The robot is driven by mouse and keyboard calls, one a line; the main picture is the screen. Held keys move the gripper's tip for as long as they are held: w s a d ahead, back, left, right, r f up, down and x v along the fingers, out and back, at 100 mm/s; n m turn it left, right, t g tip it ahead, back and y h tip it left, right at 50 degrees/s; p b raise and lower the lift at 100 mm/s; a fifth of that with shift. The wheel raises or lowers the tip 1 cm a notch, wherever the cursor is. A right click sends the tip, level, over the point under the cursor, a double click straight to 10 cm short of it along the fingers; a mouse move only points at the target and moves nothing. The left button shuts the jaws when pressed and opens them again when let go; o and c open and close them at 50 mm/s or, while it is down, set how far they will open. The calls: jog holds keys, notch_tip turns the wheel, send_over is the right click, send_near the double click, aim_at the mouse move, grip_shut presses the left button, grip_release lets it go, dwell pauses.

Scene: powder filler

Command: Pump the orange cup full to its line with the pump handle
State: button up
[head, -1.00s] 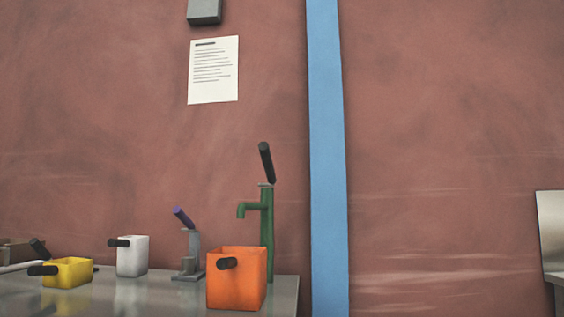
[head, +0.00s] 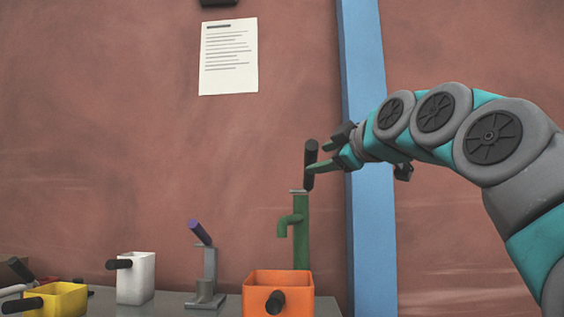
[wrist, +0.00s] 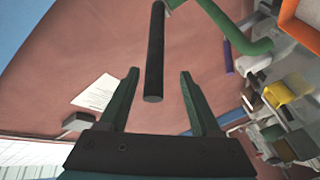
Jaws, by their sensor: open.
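The green pump (head: 301,235) stands at the back of the table with its spout (head: 284,226) pointing left. Its black pump handle (head: 311,160) sticks up nearly upright from the top. The orange cup (head: 278,295) is below the spout, with its black grip facing me; whether it is directly under cannot be told. No fill line or powder shows in it. My gripper (head: 328,155) is open at the handle, reaching in from the right. In the wrist view the handle (wrist: 155,45) lies between my open fingers (wrist: 158,85), with gaps on both sides.
A small grey stand with a purple lever (head: 199,232), a white cup (head: 136,280) and a yellow cup (head: 62,299) stand left of the pump. A blue post (head: 368,230) rises behind my gripper. A paper sheet (head: 229,57) hangs on the wall.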

jog(key=shift+r+p+x, duration=0.15)
jog(key=shift+p+x, duration=0.15)
jog(key=shift+x, duration=1.05)
jog(key=shift+r+p+x, duration=0.2)
jog(key=shift+p+x, duration=0.05)
jog(key=shift+x, duration=1.1)
jog(key=shift+r+p+x, duration=0.15)
jog(key=shift+p+x, duration=0.15)
jog(key=shift+x, duration=1.1)
grip_shut()
